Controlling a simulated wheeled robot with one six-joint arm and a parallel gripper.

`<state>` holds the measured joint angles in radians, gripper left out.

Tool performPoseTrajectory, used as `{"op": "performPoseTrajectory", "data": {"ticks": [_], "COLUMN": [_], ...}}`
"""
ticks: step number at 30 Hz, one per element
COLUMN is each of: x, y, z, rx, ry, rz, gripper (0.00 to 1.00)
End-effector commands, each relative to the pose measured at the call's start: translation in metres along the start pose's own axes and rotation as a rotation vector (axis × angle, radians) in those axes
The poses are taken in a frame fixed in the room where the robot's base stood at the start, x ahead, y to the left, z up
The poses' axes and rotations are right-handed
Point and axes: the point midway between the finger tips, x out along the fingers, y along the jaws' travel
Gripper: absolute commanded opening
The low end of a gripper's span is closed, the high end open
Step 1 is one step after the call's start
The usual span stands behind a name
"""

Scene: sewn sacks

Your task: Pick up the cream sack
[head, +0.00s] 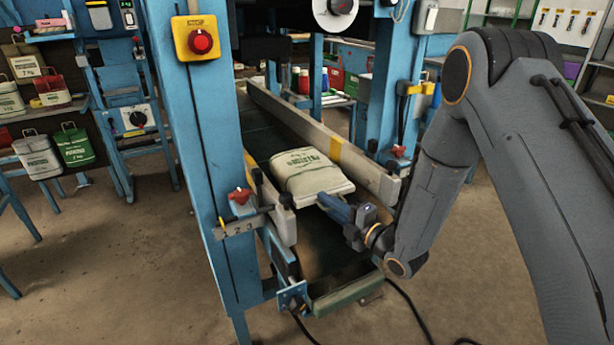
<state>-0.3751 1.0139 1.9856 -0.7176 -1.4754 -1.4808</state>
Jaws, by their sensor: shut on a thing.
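The cream sack (306,172) lies on the conveyor between the two side rails of the blue machine. It has green printing on its upper face. My gripper (328,202) reaches in from the right and is shut on the near edge of the sack. The fingers are partly hidden against the sack. The sack looks low over the belt; I cannot tell whether it touches it.
Pale side rails (350,160) flank the belt. A blue post with a red stop button (201,42) stands at the left. Sample sacks (75,146) hang on a rack further left. A green end bar (347,295) closes the near end. Cables lie on the floor.

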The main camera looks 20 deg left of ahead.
Motion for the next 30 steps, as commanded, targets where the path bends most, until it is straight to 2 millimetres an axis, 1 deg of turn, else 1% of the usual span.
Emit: {"op": "performPoseTrajectory", "data": {"ticks": [6, 7, 13, 17, 22, 30], "x": [0.0, 0.001, 0.001, 0.001, 0.002, 0.002], "y": [-0.001, 0.005, 0.005, 0.008, 0.024, 0.064], "z": [0.0, 0.001, 0.001, 0.001, 0.001, 0.002], "rx": [0.001, -0.006, -0.005, -0.004, -0.005, -0.007], "ry": [0.0, 0.0, 0.0, 0.0, 0.0, 0.0], "rz": [-0.001, 0.012, 0.01, 0.009, 0.01, 0.014], "gripper": [0.0, 0.0, 0.0, 0.0, 0.0, 0.0]}}
